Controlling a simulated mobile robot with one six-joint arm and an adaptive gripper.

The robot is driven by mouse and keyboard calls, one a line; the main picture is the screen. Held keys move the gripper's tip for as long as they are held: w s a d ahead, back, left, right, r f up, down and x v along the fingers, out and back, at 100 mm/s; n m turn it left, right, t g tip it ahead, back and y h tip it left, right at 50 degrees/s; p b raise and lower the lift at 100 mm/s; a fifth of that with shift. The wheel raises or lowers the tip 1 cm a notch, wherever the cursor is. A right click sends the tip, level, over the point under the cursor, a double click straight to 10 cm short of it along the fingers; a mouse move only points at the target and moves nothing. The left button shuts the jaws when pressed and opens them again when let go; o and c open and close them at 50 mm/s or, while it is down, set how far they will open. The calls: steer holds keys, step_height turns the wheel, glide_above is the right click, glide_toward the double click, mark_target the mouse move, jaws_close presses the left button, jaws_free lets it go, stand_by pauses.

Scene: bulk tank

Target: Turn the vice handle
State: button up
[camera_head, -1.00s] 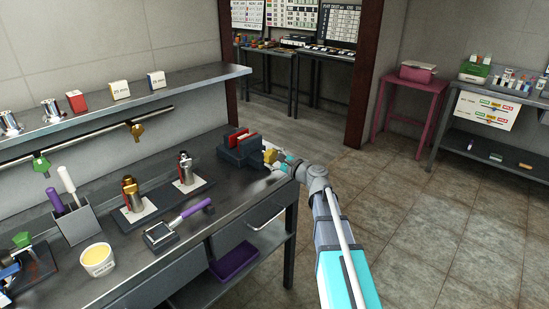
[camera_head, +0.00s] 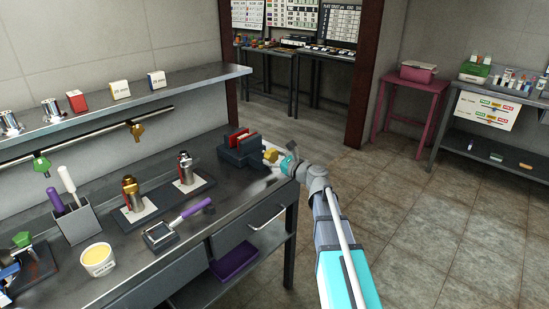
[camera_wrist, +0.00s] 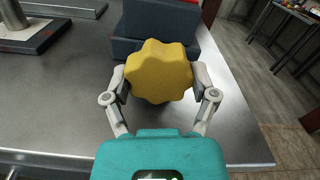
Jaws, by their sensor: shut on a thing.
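The vice (camera_head: 240,150) is a dark grey block with red jaw faces, standing at the right end of the metal bench. Its yellow lobed handle (camera_wrist: 159,71) faces the wrist camera and fills the middle of that view. The handle also shows small in the head view (camera_head: 270,155). My gripper (camera_wrist: 160,85) has one finger on each side of the handle and is shut on it. The grey vice body (camera_wrist: 150,25) rises behind the handle in the wrist view. The handle hides part of the vice body.
On the bench (camera_head: 130,258) stand a gold cylinder (camera_head: 131,192) and a silver cylinder (camera_head: 185,167) on dark plates. A purple-handled tool (camera_head: 180,220) lies in front of them. A white tub (camera_head: 98,260) is at the left. The bench's right edge is close to my gripper.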

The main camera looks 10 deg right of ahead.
steer(key=shift+w+d+r, duration=0.1)
steer(key=shift+w, duration=0.05)
steer(key=o, duration=1)
steer(key=shift+s+d, duration=0.2)
steer(key=shift+s, duration=0.4)
steer(key=v, duration=1.1)
steer(key=shift+w, duration=0.1)
